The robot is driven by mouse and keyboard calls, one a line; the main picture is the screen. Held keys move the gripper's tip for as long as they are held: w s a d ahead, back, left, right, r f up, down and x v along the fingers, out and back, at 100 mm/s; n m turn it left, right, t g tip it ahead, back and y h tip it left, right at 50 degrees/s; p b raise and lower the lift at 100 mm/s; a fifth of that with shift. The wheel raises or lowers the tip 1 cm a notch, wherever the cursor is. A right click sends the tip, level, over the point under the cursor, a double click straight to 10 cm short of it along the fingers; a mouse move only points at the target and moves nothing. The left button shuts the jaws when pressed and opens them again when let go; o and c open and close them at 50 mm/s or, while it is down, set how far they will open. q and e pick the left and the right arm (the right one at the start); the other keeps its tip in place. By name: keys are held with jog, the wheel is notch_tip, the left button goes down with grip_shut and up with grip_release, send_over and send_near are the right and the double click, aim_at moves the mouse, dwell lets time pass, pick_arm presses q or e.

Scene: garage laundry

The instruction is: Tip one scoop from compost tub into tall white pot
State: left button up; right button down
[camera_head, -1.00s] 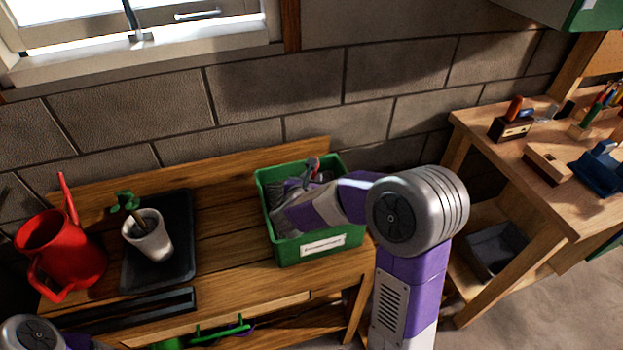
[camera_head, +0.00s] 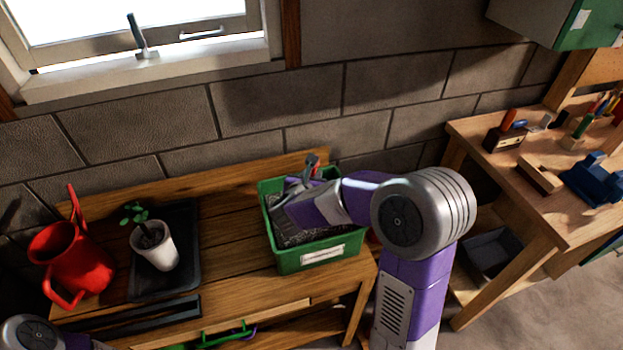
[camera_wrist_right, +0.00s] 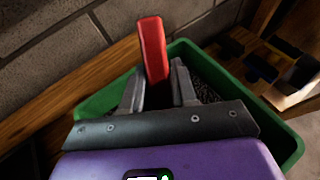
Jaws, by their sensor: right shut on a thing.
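The green compost tub (camera_head: 290,262) stands at the right end of the wooden bench, with dark grainy compost inside and a white label on its front. My right gripper (camera_wrist_right: 157,85) is over the tub and shut on the red handle (camera_wrist_right: 152,45) of a tool, seemingly the scoop. The handle's tip (camera_head: 313,160) shows at the tub's back in the head view. The tool's lower part is hidden by my gripper. The white pot (camera_head: 158,255) holds a small green seedling and stands upright on a black tray, left of the tub. My left gripper is out of view.
A red watering can (camera_head: 78,262) stands left of the pot. The black tray (camera_head: 185,222) lies under the pot. Bare bench boards (camera_head: 225,245) separate tray and tub. A block wall is behind. A second workbench (camera_head: 560,190) with tools is at right.

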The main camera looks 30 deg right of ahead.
jog(key=shift+r+p, duration=2.95)
jog(key=shift+r, duration=1.15)
jog(key=shift+f, duration=0.1)
